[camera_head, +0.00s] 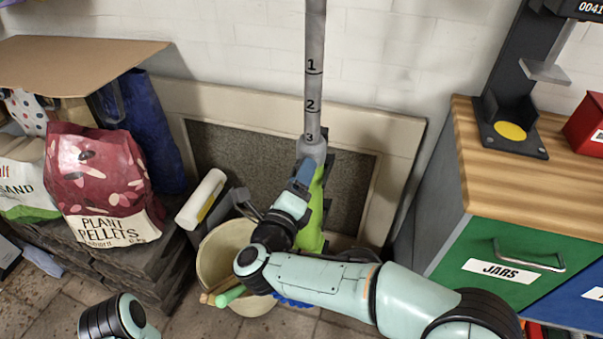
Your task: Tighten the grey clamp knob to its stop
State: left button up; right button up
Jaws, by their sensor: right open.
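A grey pole (314,60) marked 1, 2 and 3 stands upright in a grey collar (312,149) on top of a green body (314,215). I cannot clearly pick out the grey clamp knob; it may be behind my right gripper or part of the collar area. My right arm comes in from the right and bends up. My right gripper (303,172) is open just below the collar, close in front of the green body. Its fingertips are small and hard to separate here. Part of my left arm shows at the bottom left; its gripper is out of view.
A cream bucket (215,258) with sticks stands below my right wrist. A plant pellets bag (98,185) sits on a dark stack at left, under a cardboard sheet (75,62). A wooden-topped cabinet (475,170) with a green jars drawer (515,262) is at right.

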pick_arm(q)
jog(key=shift+t, duration=0.7)
jog(key=w, duration=0.1)
jog(key=w+r+p, duration=0.2)
jog(key=w, duration=0.1)
jog(key=shift+d, duration=0.25)
pick_arm(e)
jog(key=v, duration=1.2)
pick_arm(q)
jog(key=shift+r, duration=0.1)
pick_arm(e)
jog(key=shift+w, duration=0.1)
